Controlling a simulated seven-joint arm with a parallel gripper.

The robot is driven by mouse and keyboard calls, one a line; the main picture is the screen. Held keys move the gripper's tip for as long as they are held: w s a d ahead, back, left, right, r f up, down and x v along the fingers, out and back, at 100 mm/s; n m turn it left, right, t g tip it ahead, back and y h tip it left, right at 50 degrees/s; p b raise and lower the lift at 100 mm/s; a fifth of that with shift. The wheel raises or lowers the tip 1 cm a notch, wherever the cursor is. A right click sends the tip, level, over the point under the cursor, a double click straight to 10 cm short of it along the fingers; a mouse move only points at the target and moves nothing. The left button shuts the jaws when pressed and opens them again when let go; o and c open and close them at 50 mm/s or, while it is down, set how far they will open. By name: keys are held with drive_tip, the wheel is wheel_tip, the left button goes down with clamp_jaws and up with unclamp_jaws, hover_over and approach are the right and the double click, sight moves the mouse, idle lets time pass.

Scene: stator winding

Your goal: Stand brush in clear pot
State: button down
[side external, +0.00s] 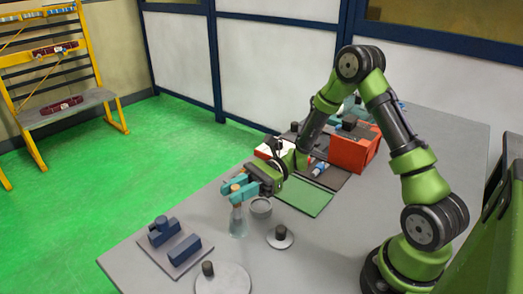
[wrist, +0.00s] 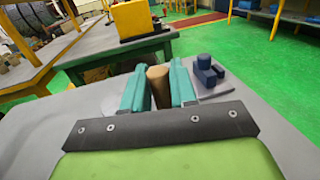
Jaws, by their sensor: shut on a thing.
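My gripper (side external: 238,190) has teal fingers shut on the brush, whose brown handle (wrist: 158,86) stands between them in the wrist view. The handle's top (side external: 241,177) shows above the fingers in the side view. A pale, see-through shape that looks like the clear pot (side external: 238,224) is directly below the fingers on the grey table. The brush's lower end is hard to make out against it, so I cannot tell whether it is inside the pot or touches its bottom. The brush looks roughly upright.
A small grey cup (side external: 261,208) stands just right of the pot. A round disc with a dark knob (side external: 280,237) is nearer, and a larger disc (side external: 222,281) is at the front. A plate with blue blocks (side external: 174,247) lies left. A green mat (side external: 305,196) and orange box (side external: 354,150) are behind.

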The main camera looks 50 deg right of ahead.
idle(0.6)
drive_tip(key=c, duration=0.8)
unclamp_jaws()
drive_tip(key=shift+o, duration=0.3)
drive_tip(key=shift+o, duration=0.9)
drive_tip(key=shift+r, duration=3.45)
drive_tip(key=shift+f, duration=0.1)
